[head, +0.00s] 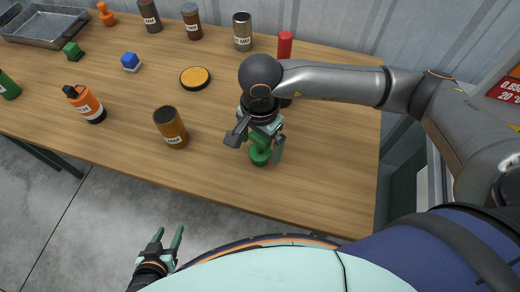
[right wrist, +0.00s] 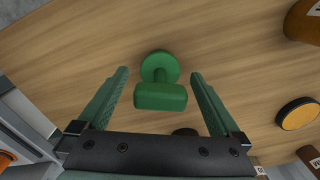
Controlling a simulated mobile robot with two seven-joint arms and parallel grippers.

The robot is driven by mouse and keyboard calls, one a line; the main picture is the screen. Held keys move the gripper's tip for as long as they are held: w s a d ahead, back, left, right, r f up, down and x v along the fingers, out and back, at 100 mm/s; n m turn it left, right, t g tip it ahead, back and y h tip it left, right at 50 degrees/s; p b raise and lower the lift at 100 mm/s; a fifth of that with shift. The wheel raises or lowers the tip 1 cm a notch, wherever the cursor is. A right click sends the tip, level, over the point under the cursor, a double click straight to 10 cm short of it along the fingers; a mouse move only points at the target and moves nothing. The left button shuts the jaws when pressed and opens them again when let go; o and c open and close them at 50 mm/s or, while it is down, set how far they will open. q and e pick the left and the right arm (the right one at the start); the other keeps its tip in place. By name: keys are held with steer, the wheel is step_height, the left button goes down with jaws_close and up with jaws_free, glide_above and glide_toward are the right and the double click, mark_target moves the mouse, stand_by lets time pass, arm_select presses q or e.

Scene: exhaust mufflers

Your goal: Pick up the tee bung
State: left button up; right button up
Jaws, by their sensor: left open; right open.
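The green tee bung (head: 260,156) stands on the wooden table near its front edge, with a round base and a crossbar on top. It also shows in the right wrist view (right wrist: 160,96). My right gripper (head: 256,145) is over it, pointing down and open. In the right wrist view its two fingers (right wrist: 160,74) are on either side of the bung, with a visible gap on both sides, and hold nothing. My left gripper (head: 165,240) is open and empty, off the table's front edge over the floor.
A brown jar (head: 171,128) stands left of the bung, and an orange disc (head: 195,77) lies behind it. An orange bottle (head: 86,104), a blue block (head: 131,62) and a green block (head: 73,51) are further left. A red cylinder (head: 285,47) stands behind my right arm. The table's right end is clear.

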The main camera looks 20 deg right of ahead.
steer(key=shift+f, duration=0.45)
steer(key=shift+c, duration=0.2)
jaws_close()
steer(key=shift+r, duration=0.15)
steer(key=shift+r, duration=0.65)
steer(key=s+a+r+b, duration=0.3)
steer(key=a+r, duration=0.8)
steer(key=a, duration=0.2)
steer(key=shift+a+r, duration=0.25)
steer(key=shift+a, duration=0.1)
